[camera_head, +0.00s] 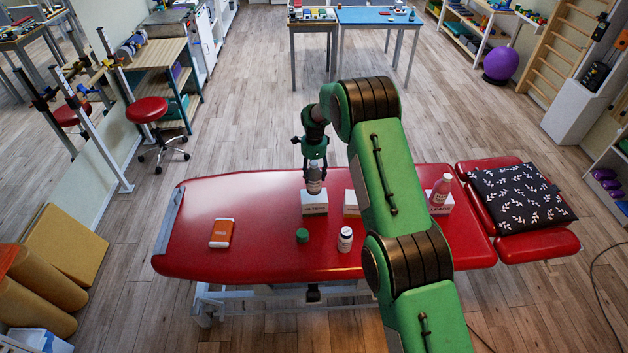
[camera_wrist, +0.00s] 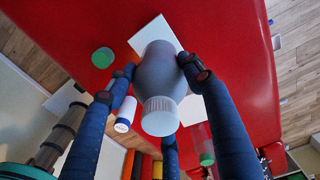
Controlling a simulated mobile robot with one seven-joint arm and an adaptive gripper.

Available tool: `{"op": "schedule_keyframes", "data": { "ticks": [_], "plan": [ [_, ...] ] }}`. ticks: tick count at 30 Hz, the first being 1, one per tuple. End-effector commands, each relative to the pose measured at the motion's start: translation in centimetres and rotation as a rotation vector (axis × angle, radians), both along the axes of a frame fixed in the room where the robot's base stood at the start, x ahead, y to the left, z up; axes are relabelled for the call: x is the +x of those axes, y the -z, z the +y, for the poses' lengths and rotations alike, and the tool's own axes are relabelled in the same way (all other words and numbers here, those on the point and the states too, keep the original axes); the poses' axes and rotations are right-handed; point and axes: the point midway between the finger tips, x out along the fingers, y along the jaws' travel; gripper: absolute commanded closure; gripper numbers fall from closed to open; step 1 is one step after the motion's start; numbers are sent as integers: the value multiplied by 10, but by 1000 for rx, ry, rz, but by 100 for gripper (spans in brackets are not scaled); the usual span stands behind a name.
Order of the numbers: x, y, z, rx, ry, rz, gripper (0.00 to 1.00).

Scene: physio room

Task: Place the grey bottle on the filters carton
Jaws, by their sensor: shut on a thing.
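The grey bottle (camera_head: 314,182) has a pale cap and is held upright in my gripper (camera_head: 314,168). In the wrist view the fingers close around the grey bottle (camera_wrist: 158,75), its white cap toward the camera. The filters carton (camera_head: 314,209) is a white box on the red couch, directly under the bottle in the head view. In the wrist view the white carton (camera_wrist: 150,32) shows partly behind the bottle. I cannot tell whether the bottle's base touches the carton's top.
Another carton (camera_head: 351,204) is partly hidden by my arm. A pink bottle (camera_head: 441,188) stands on a right-hand carton (camera_head: 440,209).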

Motion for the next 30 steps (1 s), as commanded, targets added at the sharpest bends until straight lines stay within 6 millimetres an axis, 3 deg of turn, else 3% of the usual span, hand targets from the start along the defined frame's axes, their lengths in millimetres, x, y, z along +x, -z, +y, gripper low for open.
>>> {"op": "schedule_keyframes", "data": {
  "ticks": [8,21,30],
  "plan": [
    [0,1,0,0,0,-1,95],
    [0,32,0,0,0,-2,95],
    [0,34,0,0,0,-2,95]
  ]
}}
